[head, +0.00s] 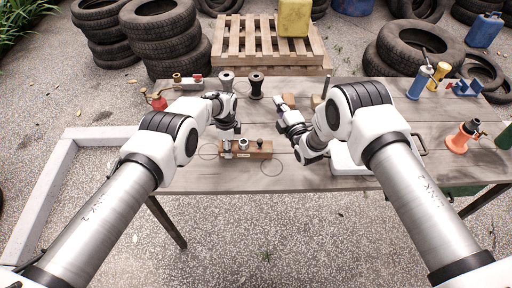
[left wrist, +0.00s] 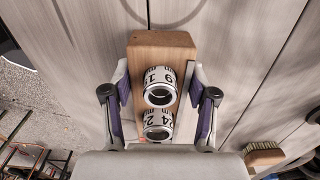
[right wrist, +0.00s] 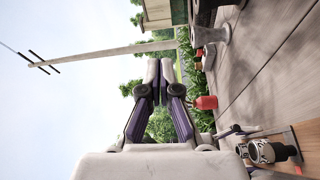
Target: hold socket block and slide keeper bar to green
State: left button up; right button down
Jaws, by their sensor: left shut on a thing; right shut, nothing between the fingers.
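A brown wooden socket block (head: 262,153) lies on the table left of centre, with silver sockets (head: 243,144) and a dark knob (head: 259,142) on top. In the left wrist view, number-marked silver sockets (left wrist: 159,87) stand on the block (left wrist: 160,42). My left gripper (head: 231,131) is shut on the block, one finger along each side. The block also shows at the lower right of the right wrist view (right wrist: 308,140). My right gripper (right wrist: 158,72) is shut and empty, pointing level, to the right of the block.
The grey plank table (head: 215,178) carries a red can (head: 158,102), dark and grey spools (head: 256,85) behind, and an orange stand (head: 462,138) at the right. A brush (left wrist: 264,154) shows in the left wrist view. The table front near the block is clear.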

pick_arm(q)
jog(key=shift+s+f, duration=0.15)
pick_arm(e)
jog(key=s+a+f+n+y, duration=0.2)
jog(key=s+f+n+y, duration=0.25)
jog(key=s, duration=0.75)
jog(key=m+g+h, duration=0.1)
jog(key=g+h, duration=0.1)
send_near(266, 152)
jog(key=a, duration=0.1)
jog(key=a+r, duration=0.1)
jog(key=a, duration=0.1)
jog(key=shift+a+r+y, duration=0.2)
jog(key=shift+r+y, duration=0.05)
jog(key=shift+r, duration=0.1)
jog(key=shift+w, duration=0.1)
jog(key=x, duration=1)
jog(key=shift+r, duration=0.2)
jog(key=shift+d, duration=0.1)
jog(key=shift+d, duration=1.65)
